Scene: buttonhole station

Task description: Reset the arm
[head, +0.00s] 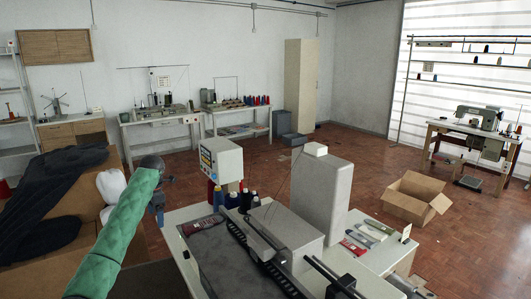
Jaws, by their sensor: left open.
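My left arm, in a green quilted sleeve, reaches up from the lower left of the head view. My left gripper (158,207) is at its far end, small and dark, pointing down. It is open, and I see nothing between its fingers. It is left of the white machine table (176,240) and close to the box with dark cloth. My right gripper does not show.
The buttonhole machine (322,195) stands on the table with a control box (221,160) and thread cones (232,200). Dark cloth (45,200) hangs over a large cardboard box at left.

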